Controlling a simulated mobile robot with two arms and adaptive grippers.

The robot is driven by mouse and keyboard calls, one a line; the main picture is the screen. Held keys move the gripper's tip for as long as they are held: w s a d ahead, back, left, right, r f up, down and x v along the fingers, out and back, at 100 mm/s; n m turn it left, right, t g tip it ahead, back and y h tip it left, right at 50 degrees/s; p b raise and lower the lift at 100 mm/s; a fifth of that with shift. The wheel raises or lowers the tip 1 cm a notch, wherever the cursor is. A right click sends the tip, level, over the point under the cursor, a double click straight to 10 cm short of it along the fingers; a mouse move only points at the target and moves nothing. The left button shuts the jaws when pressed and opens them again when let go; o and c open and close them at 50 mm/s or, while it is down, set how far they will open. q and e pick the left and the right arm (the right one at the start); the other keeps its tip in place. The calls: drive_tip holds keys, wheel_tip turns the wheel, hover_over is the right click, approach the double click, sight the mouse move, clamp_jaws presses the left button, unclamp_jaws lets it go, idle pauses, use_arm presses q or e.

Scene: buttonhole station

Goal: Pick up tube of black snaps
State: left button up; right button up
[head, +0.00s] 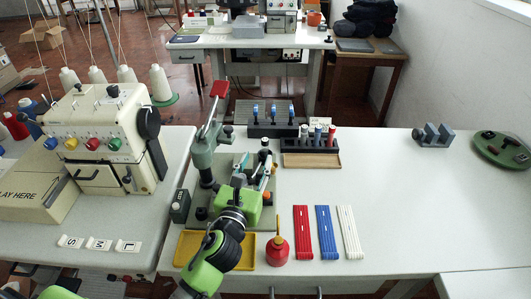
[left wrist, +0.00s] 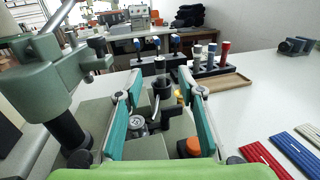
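My left gripper (head: 257,168) is over the grey-green press base, its two teal fingers spread wide with gaps between them. In the left wrist view, a small upright tube-like piece (left wrist: 160,68), grey-clear with black below, shows between the fingertips, apart from both. It also shows in the head view as a pale cylinder with a dark top (head: 265,146). I cannot tell whether it holds black snaps. A dark rack (head: 296,145) behind holds upright tubes, one pale, one blue (head: 317,134) and one red (head: 332,135). My right gripper is not in view.
The green press arm with a red handle (head: 219,90) stands close left of my gripper. The table's right side is mostly clear.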

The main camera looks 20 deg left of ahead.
sight(264, 142)
use_arm(q)
drive_tip(key=w, duration=1.1)
drive_tip(key=shift+a+f, duration=0.3)
drive_tip(key=shift+f, duration=0.1)
clamp_jaws()
